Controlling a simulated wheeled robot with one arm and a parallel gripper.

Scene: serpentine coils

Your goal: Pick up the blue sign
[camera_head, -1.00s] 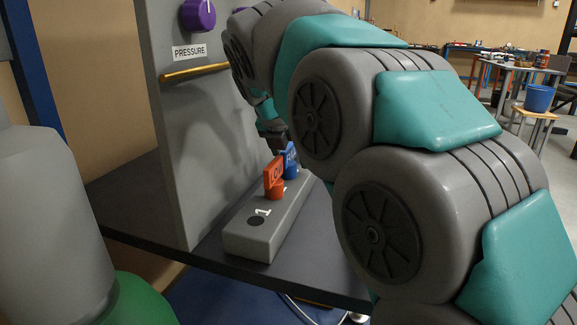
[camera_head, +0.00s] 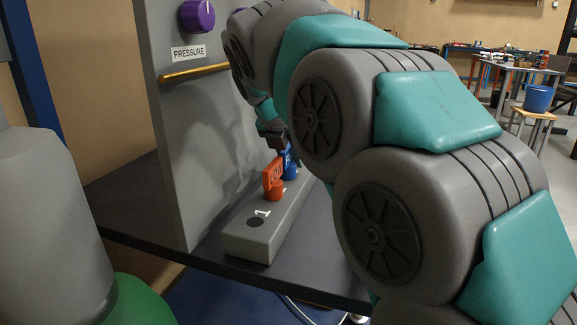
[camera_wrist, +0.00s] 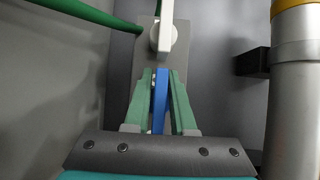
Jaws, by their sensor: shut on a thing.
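The blue sign (camera_wrist: 160,98) is upright and edge-on in the wrist view, between the two green fingers of my gripper (camera_wrist: 160,85). My gripper is shut on it. In the head view the blue sign (camera_head: 289,165) stands on the grey block (camera_head: 258,240), just behind an orange sign (camera_head: 273,179). My arm hides part of the blue sign and most of my gripper there. I cannot tell whether the sign's base touches the block.
A grey panel with a purple knob (camera_head: 197,16) and a brass bar (camera_head: 194,72) stands left of the block. In the wrist view a white piece (camera_wrist: 166,28) stands beyond the sign, with a thick light pipe (camera_wrist: 293,100) at right.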

